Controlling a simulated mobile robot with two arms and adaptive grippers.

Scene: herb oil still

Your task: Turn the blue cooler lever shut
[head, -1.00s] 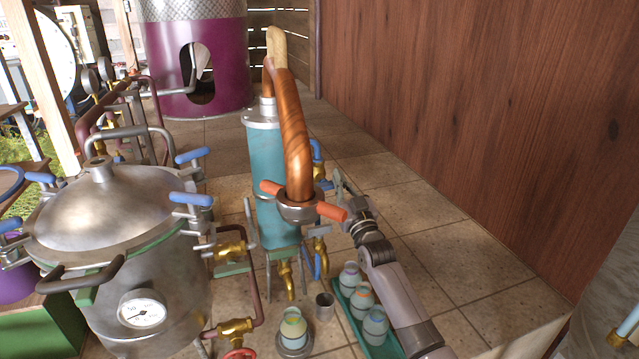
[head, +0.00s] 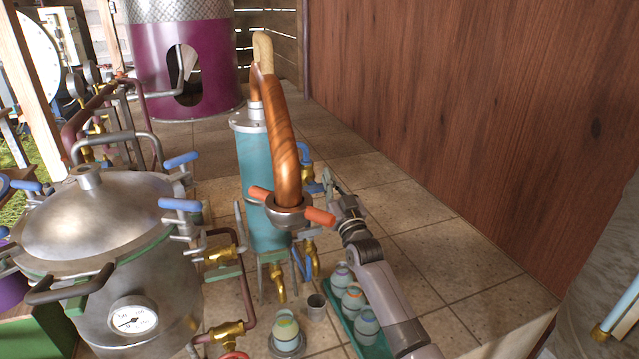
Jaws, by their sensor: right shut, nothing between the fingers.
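The teal cooler cylinder (head: 258,185) stands mid-view, partly behind a bent copper pipe (head: 284,150). On its right side is an upper brass valve (head: 308,172) with a blue lever (head: 304,151). Lower down, another brass valve (head: 309,246) has a blue handle (head: 306,267) pointing down. I cannot tell from the picture alone which one the task names. My right gripper (head: 328,180) is shut and empty, just right of the upper valve; contact with it cannot be made out. My left gripper is not in view.
An orange-handled collar (head: 290,209) on the copper pipe is left of my right arm. A green tray (head: 345,313) with several small jars lies below the arm. A steel pot (head: 110,240) stands at left. A wooden wall (head: 480,110) bounds the right; the tiles before it are clear.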

